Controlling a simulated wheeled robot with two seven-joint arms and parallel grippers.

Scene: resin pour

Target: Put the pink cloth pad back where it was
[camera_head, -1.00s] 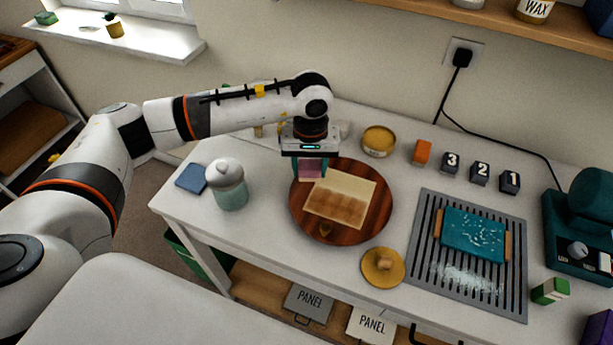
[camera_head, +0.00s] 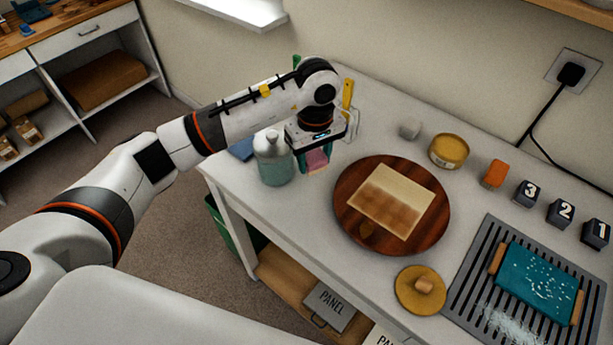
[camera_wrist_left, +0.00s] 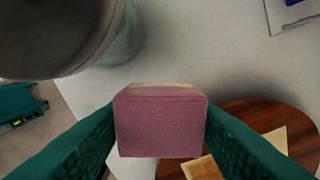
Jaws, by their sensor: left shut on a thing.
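The pink cloth pad (camera_head: 318,160) is a small block held between the teal fingers of my left gripper (camera_head: 314,158). In the left wrist view the pad (camera_wrist_left: 160,122) fills the gap between the two fingers, and my left gripper (camera_wrist_left: 160,138) is shut on it. The gripper is above the white table, between the lidded jar (camera_head: 275,170) and the round wooden board (camera_head: 433,232). The exact height of the pad above the table is hard to tell. My right gripper is not in view.
The jar stands close to the left of the gripper; a blue pad (camera_head: 240,149) lies partly hidden behind it. A pale panel (camera_head: 391,202) lies on the board. Table between board and jar is mostly clear.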

